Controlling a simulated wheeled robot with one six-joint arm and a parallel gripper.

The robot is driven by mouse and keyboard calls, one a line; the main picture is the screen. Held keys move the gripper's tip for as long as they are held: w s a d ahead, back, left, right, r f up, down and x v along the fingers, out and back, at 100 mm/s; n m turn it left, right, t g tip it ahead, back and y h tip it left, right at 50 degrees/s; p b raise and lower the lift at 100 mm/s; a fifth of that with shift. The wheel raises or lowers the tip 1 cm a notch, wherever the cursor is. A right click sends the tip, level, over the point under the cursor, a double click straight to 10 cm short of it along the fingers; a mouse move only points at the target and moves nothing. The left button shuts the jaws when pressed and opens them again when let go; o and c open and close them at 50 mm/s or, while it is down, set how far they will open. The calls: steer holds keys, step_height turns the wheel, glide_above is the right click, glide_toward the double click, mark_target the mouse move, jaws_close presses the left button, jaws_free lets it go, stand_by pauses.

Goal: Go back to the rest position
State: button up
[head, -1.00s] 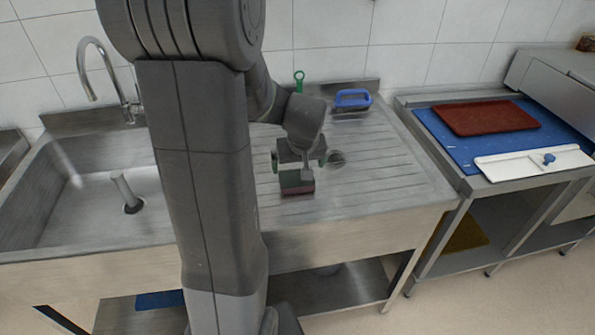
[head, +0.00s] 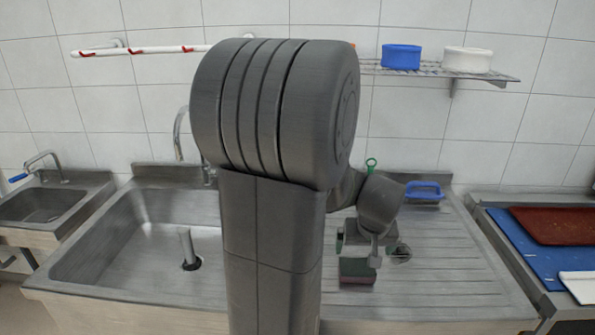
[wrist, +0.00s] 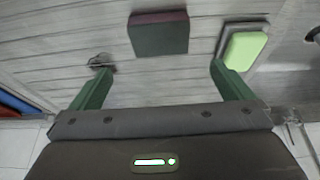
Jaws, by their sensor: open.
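My gripper (head: 366,245) is over the ribbed steel drainboard, right of the sink, partly hidden by my own arm in the head view. In the wrist view its two green fingers (wrist: 160,66) are spread wide with nothing between them. A dark green and maroon block (head: 357,272), like a sponge, is on the drainboard beneath the gripper. It also shows in the wrist view (wrist: 159,34), beyond the fingertips and apart from them.
The sink basin (head: 120,262) holds an upright pipe (head: 187,246). A light green pad (wrist: 244,48) is near one finger. A wall shelf (head: 480,74) and blue board (head: 525,252) are at right.

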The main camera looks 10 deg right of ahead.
mark_target(357, 265)
steer(key=x, duration=1.1)
steer(key=shift+w, duration=0.1)
steer(key=shift+r+p, duration=0.3)
steer(key=shift+r, duration=0.2)
